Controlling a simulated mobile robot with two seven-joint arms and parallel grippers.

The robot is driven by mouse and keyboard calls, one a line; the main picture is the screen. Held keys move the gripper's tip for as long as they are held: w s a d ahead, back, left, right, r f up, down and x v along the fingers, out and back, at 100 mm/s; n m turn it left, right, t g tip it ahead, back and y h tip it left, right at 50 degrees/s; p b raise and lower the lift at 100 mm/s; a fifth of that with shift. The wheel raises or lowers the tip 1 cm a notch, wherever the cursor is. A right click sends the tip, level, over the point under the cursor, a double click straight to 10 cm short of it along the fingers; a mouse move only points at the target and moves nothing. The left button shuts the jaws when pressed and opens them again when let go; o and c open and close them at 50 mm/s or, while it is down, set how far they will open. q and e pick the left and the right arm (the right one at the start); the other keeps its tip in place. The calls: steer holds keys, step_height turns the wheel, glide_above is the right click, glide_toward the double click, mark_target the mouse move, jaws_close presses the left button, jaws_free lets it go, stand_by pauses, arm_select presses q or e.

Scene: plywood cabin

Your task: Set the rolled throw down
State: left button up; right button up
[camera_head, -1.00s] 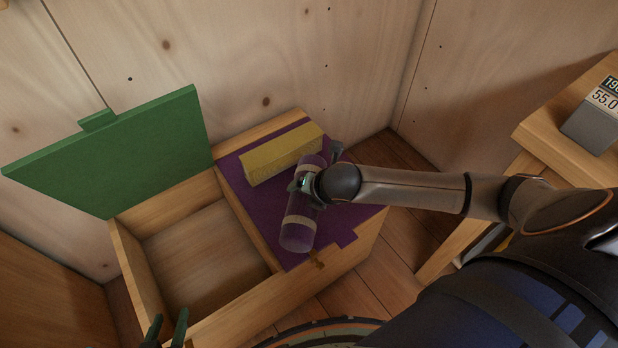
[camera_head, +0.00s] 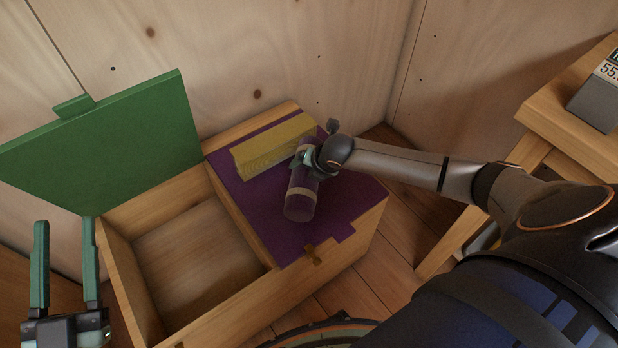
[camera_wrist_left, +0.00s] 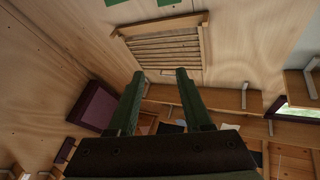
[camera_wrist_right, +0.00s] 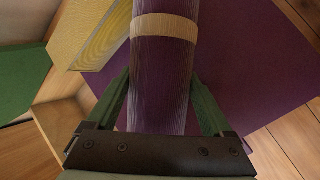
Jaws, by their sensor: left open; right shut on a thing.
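The rolled throw (camera_head: 300,203) is a purple roll with pale bands. It is over the purple lid (camera_head: 270,221) on the right half of the wooden chest; whether it touches the lid is unclear. My right gripper (camera_head: 308,160) is shut on the throw near its far end. The throw also fills the middle of the right wrist view (camera_wrist_right: 163,70), between the fingers (camera_wrist_right: 160,95). My left gripper (camera_head: 65,265) is open and empty, left of the chest. Its spread fingers also show in the left wrist view (camera_wrist_left: 160,98).
A yellow block (camera_head: 270,148) lies on the purple lid beside the throw. The chest's left compartment (camera_head: 195,255) is open and empty, with its green lid (camera_head: 105,145) raised. A wooden table (camera_head: 570,130) with a grey box (camera_head: 597,103) stands at right.

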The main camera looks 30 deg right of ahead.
steer(key=shift+w+d+f, duration=0.2)
steer(key=shift+w+f, duration=0.1)
steer(key=shift+f, duration=0.05)
step_height(320, 180, down, 3)
steer(key=shift+w+d+f+b, duration=0.15)
steer(key=shift+f+b, duration=0.05)
steer(key=shift+b, duration=0.9)
steer(key=o, duration=1.5)
arm_select(q)
steer(key=s+d+r+m+t+h, duration=0.1)
steer(key=s+r+m+h, duration=0.4)
steer(key=s+r+h, duration=0.1)
step_height(320, 180, up, 2)
steer(key=shift+r+m+h, duration=0.15)
steer(key=shift+m+h, duration=0.15)
steer(key=shift+h, duration=0.4)
steer(key=shift+w, duration=0.1)
